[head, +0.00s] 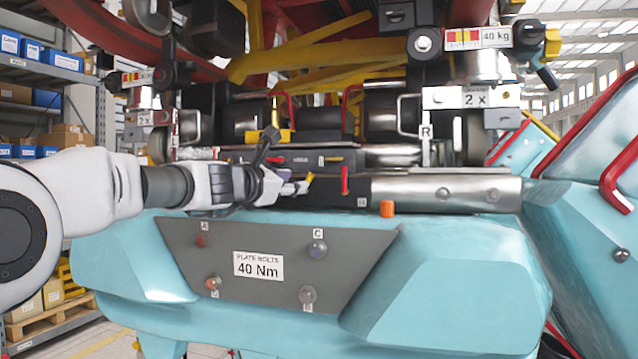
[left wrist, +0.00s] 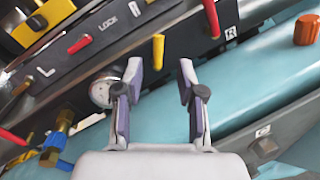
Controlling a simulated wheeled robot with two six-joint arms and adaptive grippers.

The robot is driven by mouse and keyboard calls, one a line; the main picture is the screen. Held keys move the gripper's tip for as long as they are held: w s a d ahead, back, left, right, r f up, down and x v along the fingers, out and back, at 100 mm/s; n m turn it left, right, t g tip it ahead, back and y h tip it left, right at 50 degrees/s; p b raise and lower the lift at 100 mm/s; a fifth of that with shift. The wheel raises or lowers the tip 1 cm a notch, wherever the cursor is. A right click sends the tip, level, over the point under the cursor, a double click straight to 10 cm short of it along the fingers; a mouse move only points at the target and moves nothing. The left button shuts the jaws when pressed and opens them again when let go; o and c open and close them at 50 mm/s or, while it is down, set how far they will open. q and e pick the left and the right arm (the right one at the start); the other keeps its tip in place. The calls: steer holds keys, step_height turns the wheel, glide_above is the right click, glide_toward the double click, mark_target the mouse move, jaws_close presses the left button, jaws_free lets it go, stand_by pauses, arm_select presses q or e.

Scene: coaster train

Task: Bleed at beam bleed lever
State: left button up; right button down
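A small yellow lever (left wrist: 158,50) hangs from the dark beam (left wrist: 115,55); it looks like the bleed lever, but I can read no label naming it. In the head view the yellow lever (head: 309,181) is just beyond my left fingertips. My left gripper (head: 296,188) is open and empty. In the left wrist view its two fingertips (left wrist: 160,72) stand apart, lined up with the lever's lower end, which appears just ahead of the gap. I cannot tell whether they touch it. My right gripper is not in view.
Red levers (head: 345,180) (left wrist: 211,18) sit to the right on the beam. A round gauge (left wrist: 103,90) and a blue-and-brass fitting (left wrist: 55,143) are left of the fingers. An orange knob (head: 387,209) stands on the teal body (head: 440,260). A grey bolt plate (head: 340,250) lies below.

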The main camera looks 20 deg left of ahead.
mark_target(308, 179)
arm_select(q)
steer(key=w+p, duration=0.1)
steer(key=w+r+p, duration=0.1)
steer(key=p, duration=0.1)
steer(key=shift+w+d+r, duration=0.2)
steer(key=shift+w+d, duration=0.15)
steer(key=shift+w, duration=0.05)
steer(key=x, duration=0.1)
steer(key=p+x, duration=0.1)
steer(key=x, duration=0.1)
steer(key=shift+w+f, duration=0.1)
steer(key=shift+f, duration=0.25)
steer(key=shift+w+d+f, duration=0.1)
steer(key=shift+w+f, duration=0.1)
steer(key=shift+w, duration=0.15)
steer(key=shift+s+r, duration=0.1)
steer(key=shift+s, duration=0.25)
steer(key=shift+w, duration=0.1)
jaws_close()
